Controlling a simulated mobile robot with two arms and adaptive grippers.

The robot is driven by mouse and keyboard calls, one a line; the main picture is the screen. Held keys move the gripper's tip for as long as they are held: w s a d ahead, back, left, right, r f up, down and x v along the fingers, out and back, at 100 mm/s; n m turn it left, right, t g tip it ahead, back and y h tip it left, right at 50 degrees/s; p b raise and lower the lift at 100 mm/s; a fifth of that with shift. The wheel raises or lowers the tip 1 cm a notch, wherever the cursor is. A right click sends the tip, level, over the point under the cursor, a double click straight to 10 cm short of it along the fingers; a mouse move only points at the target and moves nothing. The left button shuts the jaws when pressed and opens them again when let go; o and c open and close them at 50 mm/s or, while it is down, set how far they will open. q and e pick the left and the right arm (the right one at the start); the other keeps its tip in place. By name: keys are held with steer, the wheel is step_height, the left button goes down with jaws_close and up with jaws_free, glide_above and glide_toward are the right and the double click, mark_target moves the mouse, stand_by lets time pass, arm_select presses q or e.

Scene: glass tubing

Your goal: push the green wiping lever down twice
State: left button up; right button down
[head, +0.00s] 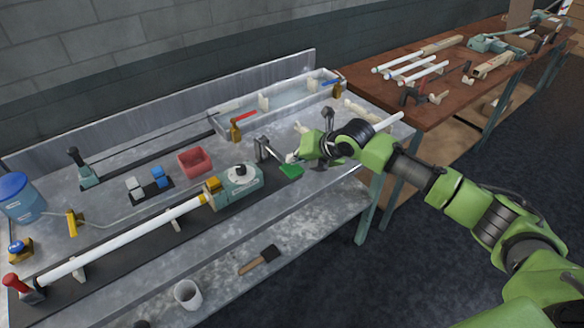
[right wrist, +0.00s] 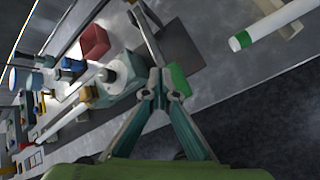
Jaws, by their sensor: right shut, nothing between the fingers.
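The green wiping lever (head: 291,171) sticks out as a flat green paddle at the front of the metal bench, to the right of the teal machine (head: 238,183). My right gripper (head: 292,157) is shut and empty, with its fingertips just above and behind the paddle in the head view. In the right wrist view the shut fingertips (right wrist: 163,82) are right beside the green paddle (right wrist: 179,79); I cannot tell whether they touch it. A grey metal bracket (head: 262,148) stands just left of the fingertips. My left gripper is out of view.
A long white tube (head: 120,242) lies along the bench front, leading to the machine. A red bin (head: 194,161) and a shallow clear-water tray (head: 280,95) sit farther back. A brown table (head: 440,70) with glass tubes stands at the right. A brush (head: 260,260) lies on the lower shelf.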

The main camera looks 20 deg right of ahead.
mark_target(298, 172)
steer(key=shift+f, duration=0.15)
steer(key=shift+f, duration=0.3)
steer(key=shift+s+f+b, duration=0.1)
steer(key=shift+f+b, duration=1.25)
steer(key=shift+f, duration=1)
stand_by(2.0)
steer(key=shift+r, duration=0.1)
stand_by(0.4)
steer(key=shift+r+p, duration=2.35)
steer(key=shift+r, duration=0.35)
step_height(298, 172, up, 5)
steer(key=p, duration=0.4)
